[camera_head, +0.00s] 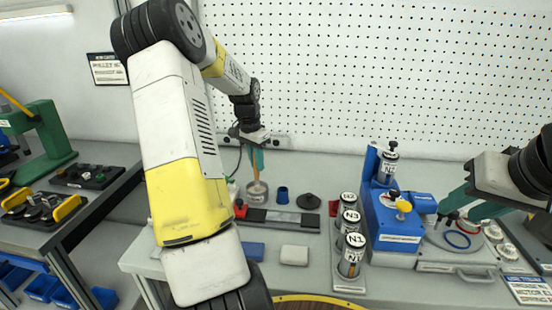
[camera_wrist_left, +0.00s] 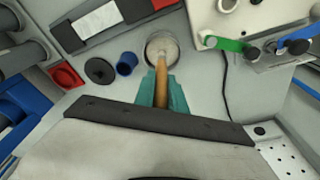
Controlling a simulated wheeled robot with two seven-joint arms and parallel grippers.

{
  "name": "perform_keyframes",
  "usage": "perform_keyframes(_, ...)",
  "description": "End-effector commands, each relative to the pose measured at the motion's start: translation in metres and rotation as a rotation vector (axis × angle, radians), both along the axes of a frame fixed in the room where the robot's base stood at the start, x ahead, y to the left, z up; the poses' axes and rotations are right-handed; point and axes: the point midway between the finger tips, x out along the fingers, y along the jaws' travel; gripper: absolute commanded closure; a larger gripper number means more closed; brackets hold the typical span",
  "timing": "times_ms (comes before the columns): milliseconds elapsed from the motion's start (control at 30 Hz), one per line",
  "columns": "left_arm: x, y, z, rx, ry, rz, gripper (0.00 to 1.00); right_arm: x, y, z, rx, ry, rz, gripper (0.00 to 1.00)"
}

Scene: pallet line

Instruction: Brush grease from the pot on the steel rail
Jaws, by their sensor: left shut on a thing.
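My left gripper (camera_head: 254,163) is shut on the wooden handle of a brush (camera_head: 256,174), which points down. The brush also shows in the left wrist view (camera_wrist_left: 162,95), between the teal fingers (camera_wrist_left: 162,90). Its lower end is at the round grease pot (camera_head: 257,194); in the left wrist view the pot (camera_wrist_left: 150,50) lies just past the fingers, and the bristles are hard to see. The steel rail (camera_head: 284,217), a grey strip with dark and red ends, lies in front of the pot. My right gripper (camera_head: 468,208) has its teal fingers apart, above the right end of the bench.
A blue cup (camera_head: 282,193) and a dark knobbed disc (camera_head: 308,201) stand right of the pot. Labelled canisters (camera_head: 350,244) and a blue fixture (camera_head: 393,220) stand further right. A white block (camera_head: 294,255) lies in front of the rail. A pegboard (camera_head: 370,80) closes the back.

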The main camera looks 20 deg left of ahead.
Motion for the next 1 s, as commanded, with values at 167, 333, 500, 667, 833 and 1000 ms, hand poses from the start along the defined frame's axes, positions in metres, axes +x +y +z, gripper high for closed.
perform_keyframes(167,0.000,0.000,0.002,0.000,0.000,0.000,1.00,0.000,0.000,0.000,0.000,0.000,0.000,0.64)
perform_keyframes(333,0.000,0.000,0.014,0.000,0.000,0.001,1.00,0.000,0.000,0.000,0.000,0.000,0.000,0.64)
perform_keyframes(500,0.000,0.000,0.028,0.001,-0.001,0.000,1.00,0.000,0.000,0.000,0.000,0.000,0.000,0.64)
perform_keyframes(667,0.000,0.000,0.041,0.000,-0.001,-0.001,1.00,0.000,0.000,0.000,0.000,0.000,0.000,0.64)
perform_keyframes(833,0.000,0.000,0.055,0.002,-0.002,0.000,1.00,0.000,0.000,0.000,0.000,0.000,0.000,0.64)
perform_keyframes(1000,0.000,0.000,0.066,0.000,0.000,0.001,1.00,0.000,0.000,0.000,0.000,0.000,0.000,0.64)
